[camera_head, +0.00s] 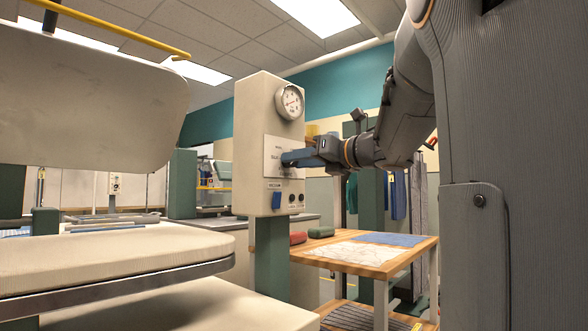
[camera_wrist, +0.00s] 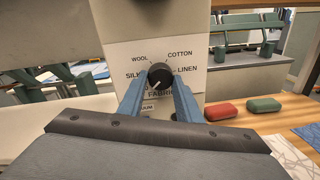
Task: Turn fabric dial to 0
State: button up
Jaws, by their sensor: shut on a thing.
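The fabric dial (camera_wrist: 161,74) is a round black knob with a white pointer line on a pale panel (camera_wrist: 130,52). The pointer aims down and to the left. Labels around it read WOOL, COTTON, LINEN and a partly covered SILK, with FABRIC below.
A pressure gauge (camera_head: 290,102) sits above the dial, and a blue switch (camera_head: 277,200) below it. A padded press (camera_head: 110,261) stands at left under its raised upper plate (camera_head: 85,95). A wooden table (camera_head: 411,250) at right holds a red case (camera_wrist: 230,108) and a green case (camera_wrist: 263,104).

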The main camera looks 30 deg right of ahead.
dwell(0.4)
jog(key=o, duration=1)
jog(key=shift+o, duration=0.2)
jog(key=p+v, duration=0.1)
jog(key=v, duration=0.7)
